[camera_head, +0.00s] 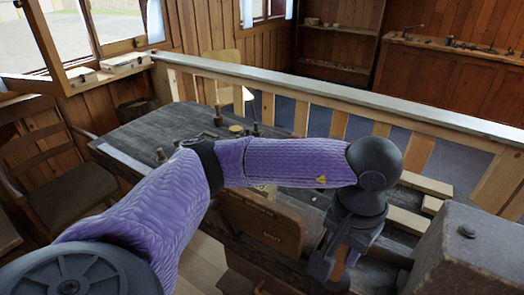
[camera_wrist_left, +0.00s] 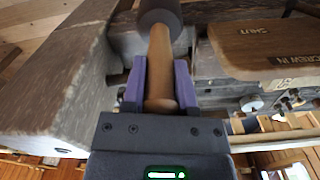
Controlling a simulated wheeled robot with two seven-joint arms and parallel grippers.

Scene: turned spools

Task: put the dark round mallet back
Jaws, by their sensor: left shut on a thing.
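In the left wrist view, the mallet (camera_wrist_left: 160,55) has a light wooden handle and a dark round head at the top of the picture. My left gripper (camera_wrist_left: 160,82) is shut on the handle, with a purple-sided finger on each side of it. The head lies beyond the fingertips, partly cut off by the picture's edge. My right gripper is not in view.
A big grey block (camera_head: 470,235) stands close right of my left gripper. A wooden sign (camera_head: 262,220) lettered "SHUT" stands close left. A railing (camera_head: 330,97) runs behind. A chair (camera_head: 60,170) stands left.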

